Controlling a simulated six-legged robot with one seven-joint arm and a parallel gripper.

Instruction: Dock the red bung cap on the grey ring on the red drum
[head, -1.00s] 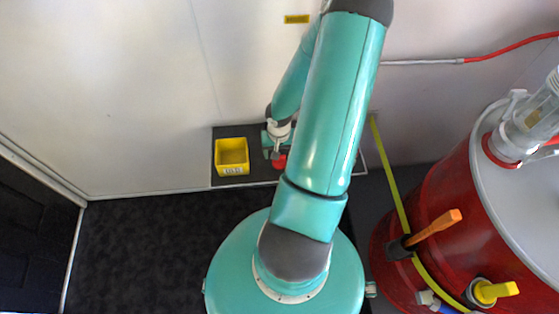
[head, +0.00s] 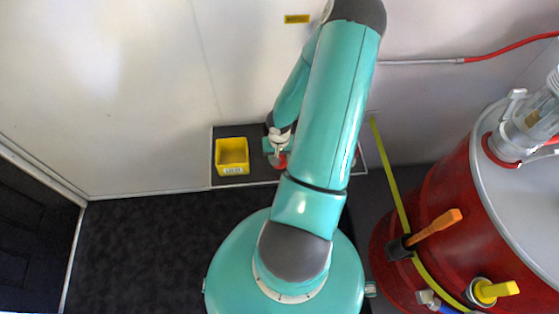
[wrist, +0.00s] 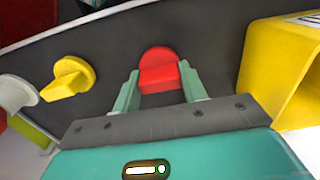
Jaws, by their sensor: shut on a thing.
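The red bung cap (wrist: 158,72) sits between the two pale green fingers of my gripper (wrist: 160,88) in the wrist view, and the jaws are shut on it. In the head view my gripper (head: 276,152) is over the dark shelf, with a bit of the red cap (head: 282,161) showing beside it, partly hidden by my arm. I cannot tell whether the cap touches the shelf. The red drum (head: 440,215) stands at the right. A grey ring surrounds the yellow handle (head: 496,290) on its side; I cannot tell whether it is the task's ring.
A yellow bin (head: 232,155) stands left of my gripper; it is at the right in the wrist view (wrist: 262,60). A yellow cap (wrist: 70,77) lies to the left on the dark shelf (wrist: 210,45). An orange handle (head: 437,225) juts from the drum.

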